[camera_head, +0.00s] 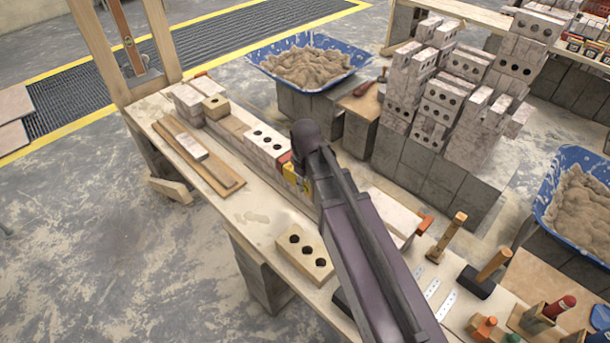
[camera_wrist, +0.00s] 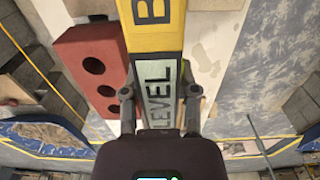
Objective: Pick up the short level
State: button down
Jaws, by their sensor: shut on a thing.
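The short level (camera_wrist: 158,30) is yellow with a pale panel lettered "LEVEL". In the wrist view it runs up the middle of the picture, between the two fingers of my gripper (camera_wrist: 160,95), which is shut on it. In the head view a small yellow part of the level (camera_head: 304,187) shows beside my arm, over the bench. My arm hides the rest of it and most of the gripper there. I cannot tell whether the level still touches the bench.
A red holed brick (camera_wrist: 90,68) is close left of the level. On the bench (camera_head: 262,218) are a pale holed brick (camera_head: 305,256), a row of bricks (camera_head: 266,145), and hammers (camera_head: 487,268). Blue mortar tubs (camera_head: 349,68) stand beyond. The bench's front-left edge is fairly clear.

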jog(key=shift+s+r, duration=0.1)
jog(key=shift+s, duration=0.05)
dwell(0.6)
notch_tip(320, 180, up, 6)
jog(key=p, duration=0.6)
jog(key=shift+d, duration=0.1)
jog(key=shift+d, duration=0.35)
dwell(0.4)
